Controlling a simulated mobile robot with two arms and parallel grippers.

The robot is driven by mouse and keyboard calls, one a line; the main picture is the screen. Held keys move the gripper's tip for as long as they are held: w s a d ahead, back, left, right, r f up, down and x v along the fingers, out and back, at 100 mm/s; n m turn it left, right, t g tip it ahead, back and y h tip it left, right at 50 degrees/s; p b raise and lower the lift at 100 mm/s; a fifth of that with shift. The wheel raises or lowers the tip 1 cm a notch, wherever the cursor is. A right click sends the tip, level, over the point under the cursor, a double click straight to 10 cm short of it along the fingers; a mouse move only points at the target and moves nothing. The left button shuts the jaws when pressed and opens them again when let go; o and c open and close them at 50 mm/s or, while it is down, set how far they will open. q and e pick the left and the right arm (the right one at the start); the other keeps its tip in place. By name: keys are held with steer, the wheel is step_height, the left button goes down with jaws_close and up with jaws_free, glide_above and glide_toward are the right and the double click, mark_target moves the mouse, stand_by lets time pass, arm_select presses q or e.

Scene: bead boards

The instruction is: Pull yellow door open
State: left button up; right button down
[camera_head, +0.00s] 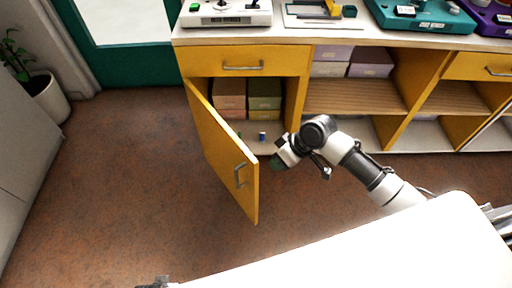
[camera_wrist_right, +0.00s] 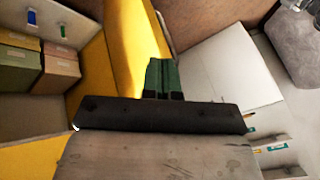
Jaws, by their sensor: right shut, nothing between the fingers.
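The yellow door (camera_head: 226,150) is swung well out from the left cabinet compartment, hinged at its left side. Its grey bar handle (camera_head: 240,175) is on the outer face, near the free edge. My right gripper (camera_head: 278,163) is right of the door, apart from it, in front of the compartment's right side. In the right wrist view its green fingers (camera_wrist_right: 163,78) are shut and empty, in front of a yellow upright panel (camera_wrist_right: 123,50). Only a small dark part of what seems my left gripper (camera_head: 155,284) shows at the bottom edge; its fingers cannot be made out.
Inside the compartment are pinkish boxes (camera_head: 230,100), olive boxes (camera_head: 264,95) and a small blue item (camera_head: 262,136). A yellow drawer (camera_head: 280,60) is above. Open shelves (camera_head: 350,96) lie to the right. A potted plant (camera_head: 45,98) stands far left. The floor left of the door is clear.

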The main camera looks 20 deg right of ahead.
arm_select(q)
steer(key=s+f, duration=0.3)
steer(key=f, duration=0.3)
arm_select(e)
steer(key=w+d+r+m, duration=0.1)
steer(key=w+d+r, duration=0.35)
steer(key=w, duration=0.25)
arm_select(q)
steer(key=shift+w+r+b, duration=0.4)
steer(key=shift+w+r, duration=0.25)
steer(key=shift+r, duration=0.2)
steer(key=shift+w+r+b, duration=0.35)
steer(key=shift+w+r, duration=0.25)
steer(key=shift+r, duration=0.25)
arm_select(e)
steer(key=a+f, duration=0.8)
steer(key=shift+w+a+f+t+y, duration=0.25)
steer(key=shift+w+f+t+y, duration=0.05)
steer(key=shift+w+f+y, duration=0.1)
steer(key=shift+s+a, duration=0.1)
